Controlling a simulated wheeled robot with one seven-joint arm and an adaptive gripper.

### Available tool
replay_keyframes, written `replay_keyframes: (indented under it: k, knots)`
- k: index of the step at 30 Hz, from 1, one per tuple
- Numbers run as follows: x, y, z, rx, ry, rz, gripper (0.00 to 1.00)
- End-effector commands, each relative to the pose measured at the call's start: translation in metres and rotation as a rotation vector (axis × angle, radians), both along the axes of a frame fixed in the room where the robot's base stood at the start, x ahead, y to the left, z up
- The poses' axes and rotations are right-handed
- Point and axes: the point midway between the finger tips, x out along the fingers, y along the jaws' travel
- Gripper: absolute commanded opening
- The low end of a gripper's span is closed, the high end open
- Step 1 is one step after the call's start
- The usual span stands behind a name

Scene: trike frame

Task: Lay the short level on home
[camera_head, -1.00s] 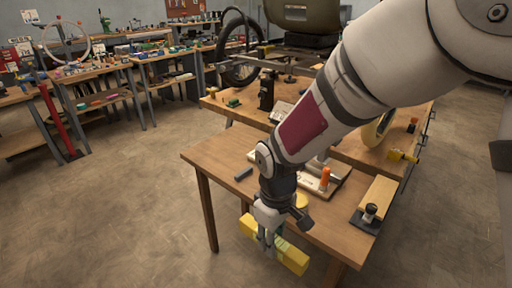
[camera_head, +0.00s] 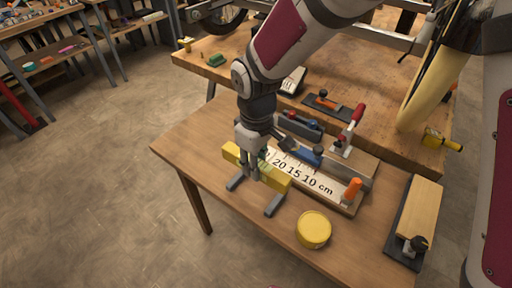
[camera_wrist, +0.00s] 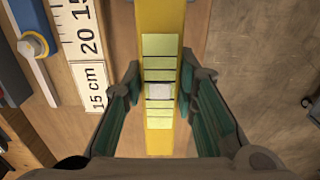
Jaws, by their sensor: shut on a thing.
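The short level is a yellow bar (camera_head: 277,180) with a pale green marked panel at its middle. My gripper (camera_head: 250,172) is shut around that middle from above, fingers pointing down. In the wrist view the level (camera_wrist: 158,20) runs lengthwise between the teal finger pads of my gripper (camera_wrist: 160,90). No mark reading "home" can be made out; the bars may be that place.
A white ruler board (camera_head: 325,187) lies close behind the level, with blue and red-handled clamps and an orange-handled tool (camera_head: 352,188). A round yellow tin (camera_head: 313,229) stands to the right. A wooden block on a dark base (camera_head: 415,215) lies farther right. The table's left front is clear.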

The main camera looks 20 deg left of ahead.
Motion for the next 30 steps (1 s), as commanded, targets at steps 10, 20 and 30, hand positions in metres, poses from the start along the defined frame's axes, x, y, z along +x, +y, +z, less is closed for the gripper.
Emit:
replay_keyframes:
  k: [10, 20, 30]
  knots:
    - [-0.001, -0.002, 0.001, 0.001, -0.001, 0.000, 0.00]
    - [-0.001, -0.003, -0.018, 0.000, 0.000, 0.001, 0.00]
    - [0.000, -0.003, -0.048, 0.000, -0.001, 0.001, 0.00]
